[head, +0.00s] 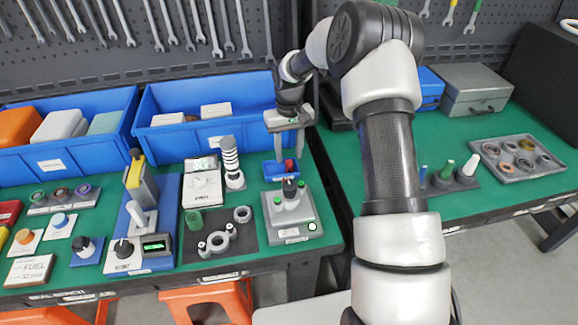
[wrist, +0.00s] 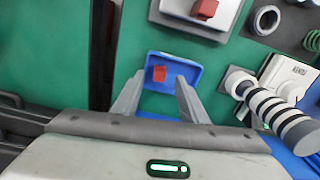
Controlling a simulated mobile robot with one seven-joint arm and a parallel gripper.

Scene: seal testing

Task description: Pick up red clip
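The red clip (wrist: 159,74) lies in a small blue tray (wrist: 189,70) on the green bench. In the head view the clip (head: 290,166) shows at the right side of the tray (head: 269,173). My gripper (head: 287,150) is above the tray, pointing down, with its fingers apart. In the wrist view the open gripper (wrist: 157,97) has one finger on each side of the clip's line, with nothing between them. The fingertips appear to be above the tray; whether they touch it I cannot tell.
A grey test device (head: 291,222) stands just in front of the tray. A striped black and white cylinder (head: 231,163) and a white box (head: 202,189) stand to the left. Blue bins (head: 204,136) are behind. A gap separates this bench from the right one.

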